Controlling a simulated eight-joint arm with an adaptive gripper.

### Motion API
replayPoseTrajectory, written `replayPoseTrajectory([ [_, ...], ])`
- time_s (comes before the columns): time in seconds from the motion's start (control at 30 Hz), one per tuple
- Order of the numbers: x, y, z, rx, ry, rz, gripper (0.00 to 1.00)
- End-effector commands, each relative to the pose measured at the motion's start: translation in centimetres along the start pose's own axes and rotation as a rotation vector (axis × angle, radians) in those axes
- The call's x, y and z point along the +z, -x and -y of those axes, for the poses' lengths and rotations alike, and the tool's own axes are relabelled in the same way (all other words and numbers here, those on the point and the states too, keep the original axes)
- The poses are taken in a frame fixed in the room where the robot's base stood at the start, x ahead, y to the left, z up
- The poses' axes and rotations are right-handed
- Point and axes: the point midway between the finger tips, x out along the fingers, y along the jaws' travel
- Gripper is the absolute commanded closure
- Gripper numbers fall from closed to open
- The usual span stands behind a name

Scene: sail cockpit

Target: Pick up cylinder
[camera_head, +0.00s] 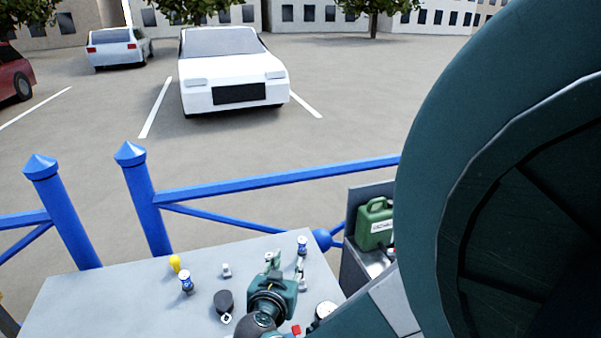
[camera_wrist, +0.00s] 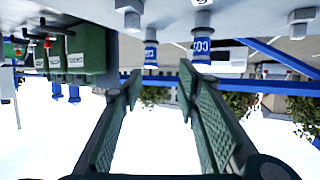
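Two small cylinders with blue and white bands stand upright on the grey table. One cylinder (camera_head: 302,245) is just beyond my gripper (camera_head: 287,264); the other cylinder (camera_head: 186,283) is to the left. The wrist view looks upside down and shows a cylinder (camera_wrist: 151,50) in the gap ahead of my gripper (camera_wrist: 158,78), and another cylinder (camera_wrist: 202,47) near the right fingertip, with markings like "CO2". My gripper is open, with its two green fingers apart and nothing between them. Neither cylinder appears touched.
The grey table (camera_head: 90,305) also holds a yellow item (camera_head: 175,263), a small grey fitting (camera_head: 226,270), a dark round item (camera_head: 223,300) and a round gauge (camera_head: 325,309). A green can (camera_head: 374,224) stands to the right. A blue railing (camera_head: 270,178) runs behind the table.

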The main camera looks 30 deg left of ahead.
Motion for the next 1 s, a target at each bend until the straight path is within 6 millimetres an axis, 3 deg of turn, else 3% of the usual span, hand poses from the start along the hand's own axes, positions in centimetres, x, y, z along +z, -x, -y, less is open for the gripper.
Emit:
replayPoseTrajectory([
  [0.1,1.4,1.6,3.0,-0.044,0.02,-0.022,0.67],
  [0.3,2.5,3.3,5.5,-0.083,0.037,-0.046,0.67],
  [0.77,2.7,3.7,6.0,-0.092,0.04,-0.051,0.67],
  [1.0,2.8,2.1,6.2,-0.091,0.039,-0.051,0.67],
])
